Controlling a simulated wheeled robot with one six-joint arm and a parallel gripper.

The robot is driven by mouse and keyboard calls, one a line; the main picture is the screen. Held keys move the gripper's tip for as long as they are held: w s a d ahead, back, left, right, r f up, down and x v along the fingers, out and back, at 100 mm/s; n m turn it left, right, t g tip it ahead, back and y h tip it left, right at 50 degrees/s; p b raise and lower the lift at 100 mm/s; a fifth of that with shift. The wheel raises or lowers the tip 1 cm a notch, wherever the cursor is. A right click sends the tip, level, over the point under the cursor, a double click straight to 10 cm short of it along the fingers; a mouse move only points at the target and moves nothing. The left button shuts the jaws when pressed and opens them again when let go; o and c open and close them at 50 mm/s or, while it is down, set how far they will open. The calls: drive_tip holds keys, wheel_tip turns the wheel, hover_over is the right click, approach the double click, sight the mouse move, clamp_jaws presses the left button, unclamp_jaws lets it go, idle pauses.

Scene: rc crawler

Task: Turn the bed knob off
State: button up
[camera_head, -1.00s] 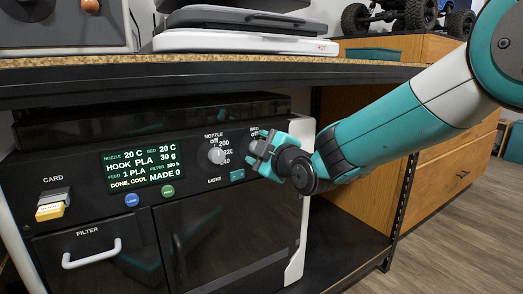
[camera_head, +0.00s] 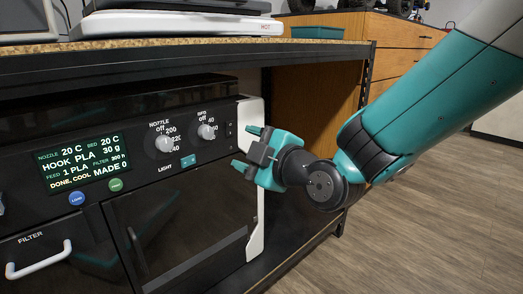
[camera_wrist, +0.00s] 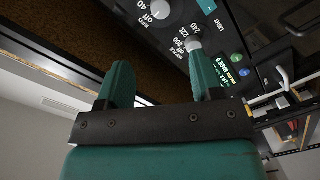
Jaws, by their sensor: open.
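The bed knob (camera_head: 207,131) is a round grey dial at the upper right of the black printer's panel, with "BED off" printed above it. Its pointer is too small to read. In the wrist view my gripper's fingers (camera_wrist: 160,62) are spread below the knob, with the right finger near the nozzle knob (camera_wrist: 193,44).
The nozzle knob (camera_head: 165,144) sits just left of the bed knob, with the teal light switch (camera_head: 188,161) below. The screen (camera_head: 85,163) reads "DONE, COOL". The bench top (camera_head: 190,46) overhangs the printer. Open floor (camera_head: 430,215) lies at the right.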

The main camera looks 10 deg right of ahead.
drive_tip(key=shift+v, duration=1.65)
drive_tip(key=shift+a, duration=0.1)
drive_tip(key=s+d+m+g+h+p, duration=0.35)
drive_tip(key=s+m+g, duration=0.3)
drive_tip(key=s, duration=0.45)
drive_tip(key=s+d+m+g+h+p, duration=0.2)
drive_tip(key=s+d+m+g, duration=0.3)
drive_tip(key=s+g, duration=0.45)
wheel_tip(320, 180, up, 36)
drive_tip(key=s+t+p, duration=0.1)
drive_tip(key=p, duration=3.5)
drive_tip(key=shift+a+t, duration=0.2)
drive_tip(key=shift+t, duration=0.1)
